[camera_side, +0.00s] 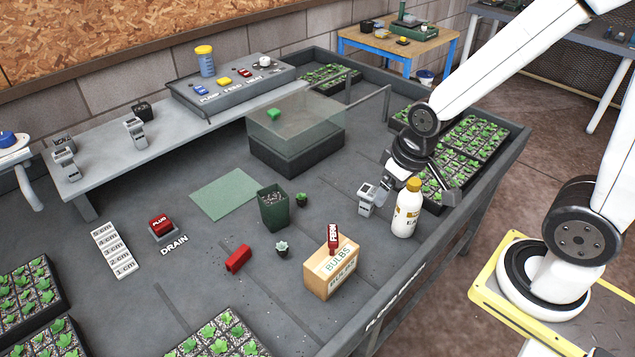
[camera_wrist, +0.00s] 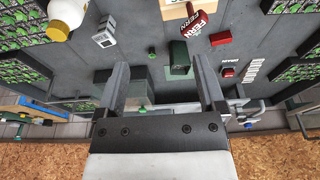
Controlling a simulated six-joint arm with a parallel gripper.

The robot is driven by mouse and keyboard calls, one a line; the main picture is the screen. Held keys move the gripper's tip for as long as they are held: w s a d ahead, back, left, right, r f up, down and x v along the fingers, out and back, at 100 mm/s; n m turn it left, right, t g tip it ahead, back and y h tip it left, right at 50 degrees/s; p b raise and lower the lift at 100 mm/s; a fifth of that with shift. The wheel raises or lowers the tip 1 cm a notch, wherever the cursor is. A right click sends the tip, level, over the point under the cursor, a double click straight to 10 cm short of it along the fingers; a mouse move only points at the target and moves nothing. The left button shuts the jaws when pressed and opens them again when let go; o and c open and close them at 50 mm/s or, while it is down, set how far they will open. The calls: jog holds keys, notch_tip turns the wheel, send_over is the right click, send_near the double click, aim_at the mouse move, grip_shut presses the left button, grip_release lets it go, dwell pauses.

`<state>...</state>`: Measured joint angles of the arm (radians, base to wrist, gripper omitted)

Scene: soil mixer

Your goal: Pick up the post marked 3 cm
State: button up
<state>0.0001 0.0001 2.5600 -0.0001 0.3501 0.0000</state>
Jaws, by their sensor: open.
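Several white bars (camera_side: 115,250) marked from 1 cm to 5 cm lie in a row at the left of the table, the 3 cm one in the middle. The row also shows small at the right of the wrist view (camera_wrist: 254,70). Small grey upright blocks with labels stand at the right (camera_side: 366,200) and on the shelf (camera_side: 135,132); I cannot read their labels in the side view. My gripper (camera_wrist: 161,75) is open and empty in the wrist view. In the side view it is above the right side of the table, behind the white bottle, far from the marked bars.
A white bottle (camera_side: 407,210), a BULBS box (camera_side: 330,275) with a red tag (camera_side: 333,238), a dark green pot (camera_side: 273,210) and a red block (camera_side: 238,259) stand on the table. A clear-covered box (camera_side: 296,145) stands behind.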

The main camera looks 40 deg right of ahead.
dwell(0.3)
jog(key=n+h, duration=1.3)
jog(key=n, duration=0.7)
send_over(366, 194)
jog(key=f, duration=1.6)
jog(key=shift+s+f, duration=0.35)
jog(key=shift+f, duration=0.05)
jog(key=shift+w+f, duration=0.25)
jog(key=shift+w, duration=0.1)
jog(key=shift+f, duration=0.1)
jog(key=shift+f, duration=1.85)
jog(key=shift+f, duration=0.15)
